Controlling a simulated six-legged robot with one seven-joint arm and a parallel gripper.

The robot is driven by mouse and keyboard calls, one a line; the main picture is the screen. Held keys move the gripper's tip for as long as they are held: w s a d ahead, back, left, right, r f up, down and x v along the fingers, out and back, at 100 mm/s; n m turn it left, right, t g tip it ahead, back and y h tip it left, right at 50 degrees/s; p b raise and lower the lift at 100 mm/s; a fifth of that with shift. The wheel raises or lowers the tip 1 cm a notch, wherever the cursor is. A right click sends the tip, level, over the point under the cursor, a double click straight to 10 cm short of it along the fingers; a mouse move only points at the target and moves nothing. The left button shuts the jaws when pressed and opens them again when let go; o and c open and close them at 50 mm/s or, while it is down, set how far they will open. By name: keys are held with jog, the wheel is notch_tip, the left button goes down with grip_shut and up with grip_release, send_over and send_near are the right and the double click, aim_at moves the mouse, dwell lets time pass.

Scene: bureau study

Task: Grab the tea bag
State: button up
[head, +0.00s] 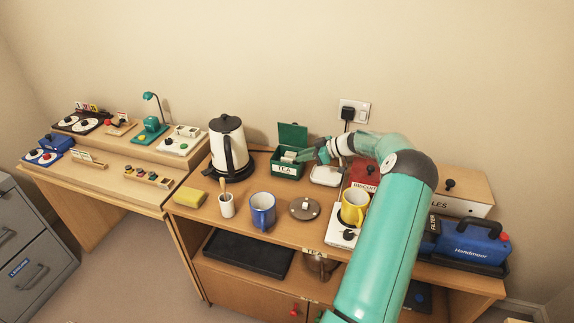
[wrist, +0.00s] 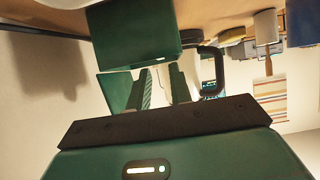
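The green box labelled TEA (head: 287,169) stands on the counter with its lid (head: 293,134) raised. Pale tea bags (head: 289,156) show in its opening. My gripper (head: 316,154) is at the right side of the box, close to its top. In the wrist view, which looks upside down, the box (wrist: 133,35) and its lid (wrist: 112,88) are just beyond my gripper (wrist: 162,85). Its two ridged fingers stand apart with a pale gap between them. I see no tea bag clearly held there.
The kettle (head: 228,148) stands close to the left of the box. A pale dish (head: 326,176) and a red box (head: 363,174) are to the right.

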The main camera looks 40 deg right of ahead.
aim_at(288, 159)
jog(key=x, duration=0.7)
jog(key=shift+w+a, duration=0.15)
jog(key=shift+w, duration=0.15)
grip_shut()
